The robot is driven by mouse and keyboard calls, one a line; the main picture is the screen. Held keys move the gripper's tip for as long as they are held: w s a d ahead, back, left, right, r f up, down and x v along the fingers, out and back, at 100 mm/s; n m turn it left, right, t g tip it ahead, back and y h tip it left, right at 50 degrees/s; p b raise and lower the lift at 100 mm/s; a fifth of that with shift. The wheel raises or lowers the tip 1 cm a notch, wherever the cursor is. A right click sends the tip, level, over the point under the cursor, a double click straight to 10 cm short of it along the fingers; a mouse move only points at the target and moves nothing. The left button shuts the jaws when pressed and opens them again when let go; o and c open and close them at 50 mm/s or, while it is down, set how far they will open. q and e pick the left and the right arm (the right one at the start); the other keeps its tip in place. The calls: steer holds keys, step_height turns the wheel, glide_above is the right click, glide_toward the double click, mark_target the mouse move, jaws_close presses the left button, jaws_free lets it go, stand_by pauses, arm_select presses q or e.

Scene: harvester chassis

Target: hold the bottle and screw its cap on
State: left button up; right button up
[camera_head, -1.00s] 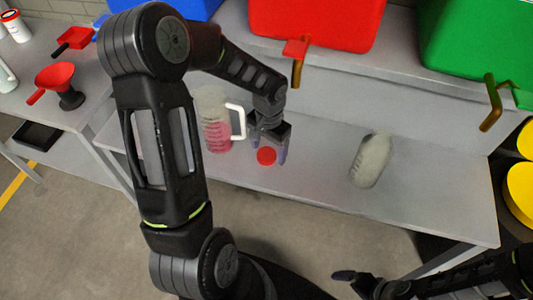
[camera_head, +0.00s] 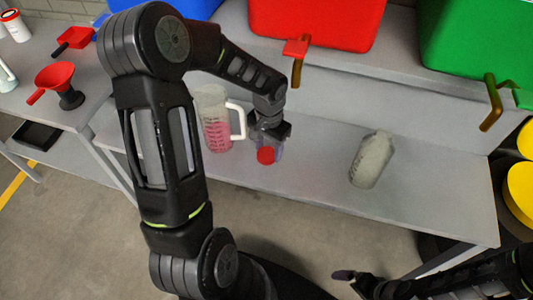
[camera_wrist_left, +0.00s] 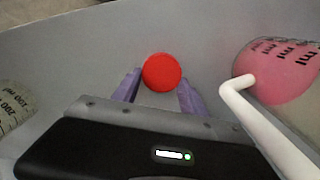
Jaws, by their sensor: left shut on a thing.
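The red cap (camera_head: 266,155) is between the fingers of my left gripper (camera_head: 268,149), low over the grey bench. In the left wrist view the round cap (camera_wrist_left: 162,72) shows between the purple fingertips (camera_wrist_left: 160,88), and the gripper is shut on it. The pale grey-green bottle (camera_head: 371,160) stands on the bench to the right, apart from the gripper. Part of it shows at the left edge of the left wrist view (camera_wrist_left: 15,108). My right gripper (camera_head: 345,276) is at the bottom, away from the bottle; its jaw opening is unclear.
A measuring jug (camera_head: 214,120) with pink liquid and a white handle stands just left of my left gripper. Red (camera_head: 318,22) and green (camera_head: 480,45) containers with taps stand on the shelf behind. A red funnel (camera_head: 56,77) is on the left table. Bench around the bottle is clear.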

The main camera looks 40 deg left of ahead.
mark_target(268, 155)
arm_select(q)
steer(key=shift+c, duration=1.1)
steer(key=shift+s+r, duration=0.1)
steer(key=shift+r, duration=0.05)
steer(key=shift+s+r+b, duration=0.1)
steer(key=shift+r+b, duration=0.1)
steer(key=shift+b, duration=0.2)
steer(key=r, duration=0.4)
steer(key=r+b, duration=0.1)
steer(key=r, duration=0.1)
steer(key=shift+s+d+r, duration=0.1)
steer(key=shift+s+d, duration=0.1)
steer(key=shift+s, duration=0.15)
steer(key=s+d+b, duration=0.3)
steer(key=s+b, duration=0.1)
steer(key=s, duration=0.5)
steer(key=s+d+b, duration=0.3)
steer(key=s, duration=0.5)
steer(key=shift+s+b, duration=0.35)
steer(key=shift+s, duration=0.05)
steer(key=shift+w+d+r, duration=0.1)
